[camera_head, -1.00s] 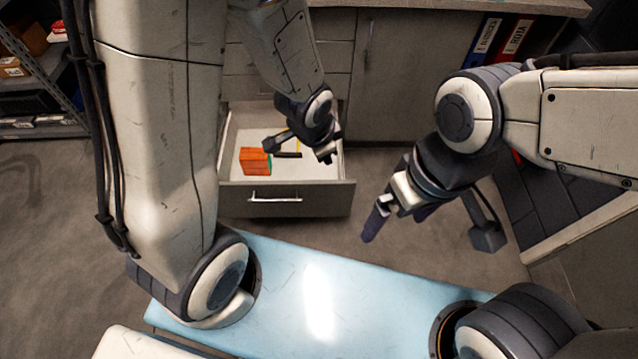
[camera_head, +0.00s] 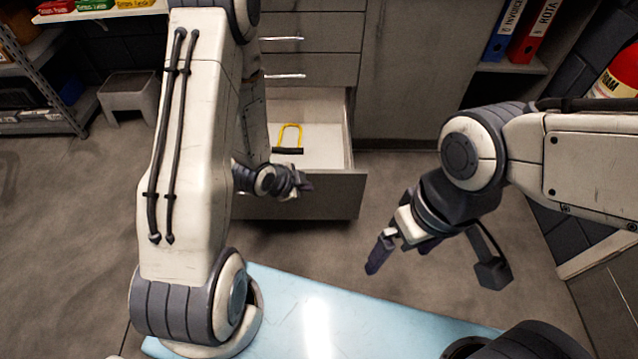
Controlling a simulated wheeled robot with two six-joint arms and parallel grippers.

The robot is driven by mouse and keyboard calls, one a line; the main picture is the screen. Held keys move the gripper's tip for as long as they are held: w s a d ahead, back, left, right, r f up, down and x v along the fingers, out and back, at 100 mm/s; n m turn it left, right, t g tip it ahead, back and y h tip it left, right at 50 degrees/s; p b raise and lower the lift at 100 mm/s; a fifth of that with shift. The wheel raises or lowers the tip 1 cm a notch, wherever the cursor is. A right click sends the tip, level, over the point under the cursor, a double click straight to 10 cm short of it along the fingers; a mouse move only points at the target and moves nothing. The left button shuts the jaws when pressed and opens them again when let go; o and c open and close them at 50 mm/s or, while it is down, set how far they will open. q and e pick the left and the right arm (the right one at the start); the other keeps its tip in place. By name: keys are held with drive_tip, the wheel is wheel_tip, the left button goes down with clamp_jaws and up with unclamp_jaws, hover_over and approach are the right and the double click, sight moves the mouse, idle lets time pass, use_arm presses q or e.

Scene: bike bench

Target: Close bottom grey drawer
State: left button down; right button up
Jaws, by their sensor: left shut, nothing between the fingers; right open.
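The bottom grey drawer (camera_head: 335,190) is pulled out from the grey cabinet. Inside it lies a yellow U-shaped thing with a black bar (camera_head: 290,137); my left arm hides the drawer's left part. My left gripper (camera_head: 303,186) is shut and empty, in front of the drawer's front panel, where it covers the handle area. I cannot tell whether it touches the panel. My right gripper (camera_head: 380,255) is open and empty, to the right of the drawer and nearer to me.
Two shut drawers with bar handles (camera_head: 284,76) are above the open one. A pale blue surface (camera_head: 380,325) lies close in front of me. A grey stool (camera_head: 128,92) and a shelf rack (camera_head: 45,125) stand at the left. Red and blue binders (camera_head: 528,35) sit at upper right.

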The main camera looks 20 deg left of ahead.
sight(326, 179)
use_arm(q)
drive_tip(key=shift+w+d+f+b, duration=0.15)
drive_tip(key=shift+w+f+b, duration=1.2)
drive_tip(key=shift+b, duration=0.65)
drive_tip(key=shift+w+d+f+b, duration=0.2)
drive_tip(key=shift+w+f+b, duration=0.95)
drive_tip(key=shift+w+b, duration=0.7)
drive_tip(key=shift+w+d+f+b, duration=0.15)
drive_tip(key=shift+w+f+b, duration=1.1)
drive_tip(key=shift+b, duration=0.95)
drive_tip(key=shift+w, duration=0.1)
